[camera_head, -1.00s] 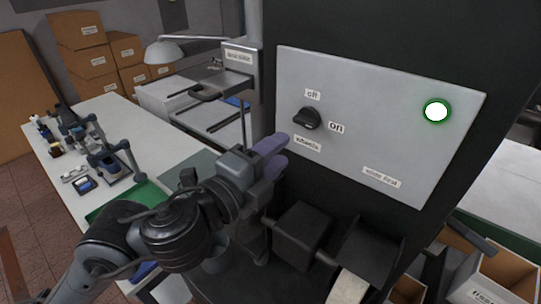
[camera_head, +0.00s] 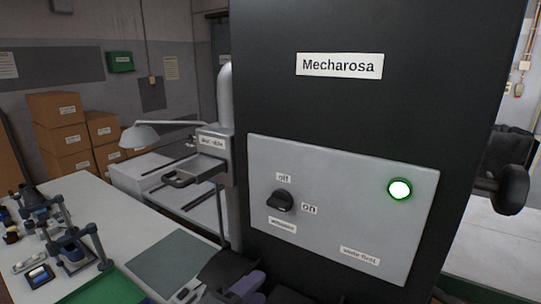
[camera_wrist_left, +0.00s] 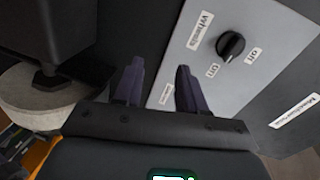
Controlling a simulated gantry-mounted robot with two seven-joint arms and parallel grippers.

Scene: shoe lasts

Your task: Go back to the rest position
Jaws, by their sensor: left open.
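My left gripper (camera_head: 246,287) shows at the bottom edge of the head view, below the machine's control panel. In the left wrist view its two purple fingers (camera_wrist_left: 158,90) stand apart with nothing between them. The grey panel (camera_head: 335,225) carries a black rotary knob (camera_head: 281,201), which also shows in the left wrist view (camera_wrist_left: 230,46), and a lit green-ringed lamp (camera_head: 399,189). The fingers are apart from the knob. My right gripper is not in view.
The tall black machine (camera_head: 370,110) labelled Mecharosa fills the centre. A white table (camera_head: 100,215) with several tools and a green tray (camera_head: 95,289) stands at left. Cardboard boxes (camera_head: 66,137) are stacked behind it. A grey cylinder (camera_wrist_left: 40,100) is close beside the left gripper.

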